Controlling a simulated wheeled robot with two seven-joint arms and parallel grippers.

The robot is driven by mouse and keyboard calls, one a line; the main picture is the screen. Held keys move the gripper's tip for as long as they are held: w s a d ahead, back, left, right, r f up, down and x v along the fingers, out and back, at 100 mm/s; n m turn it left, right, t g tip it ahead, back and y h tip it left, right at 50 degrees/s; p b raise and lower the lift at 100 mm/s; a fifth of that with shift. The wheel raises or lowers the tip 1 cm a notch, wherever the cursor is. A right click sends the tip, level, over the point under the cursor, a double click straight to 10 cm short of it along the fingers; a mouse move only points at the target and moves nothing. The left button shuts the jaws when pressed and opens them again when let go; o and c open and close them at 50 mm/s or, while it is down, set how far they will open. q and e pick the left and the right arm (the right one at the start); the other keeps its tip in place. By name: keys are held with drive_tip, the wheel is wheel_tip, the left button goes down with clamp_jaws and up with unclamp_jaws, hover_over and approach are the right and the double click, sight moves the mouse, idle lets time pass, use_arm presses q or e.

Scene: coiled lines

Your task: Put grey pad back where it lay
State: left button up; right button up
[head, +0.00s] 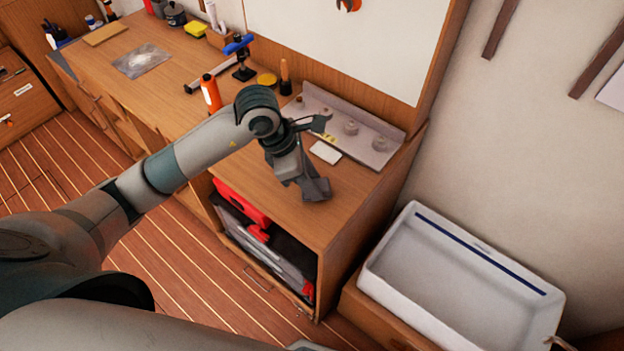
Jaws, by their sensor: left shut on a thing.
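My left gripper (303,181) reaches over the near right end of the wooden workbench (350,185), pointing down. It is shut on a dark grey piece, which looks like the grey pad (317,189). The pad shows at the fingertips, low over the bench top near its front edge. The fingers cover part of it, and I cannot tell whether it touches the wood. My right gripper is not in view.
A small white block (326,152) lies just right of the gripper, before a grey metal rack (375,150) with round knobs. An orange bottle (210,93) stands farther left. A white sink (455,285) is at the right. Bare wood lies right of the pad.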

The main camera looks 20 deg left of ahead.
use_arm(q)
drive_tip(key=shift+f, duration=0.55)
drive_tip(key=shift+f, duration=0.15)
drive_tip(key=o, duration=1)
drive_tip(key=shift+r, duration=0.25)
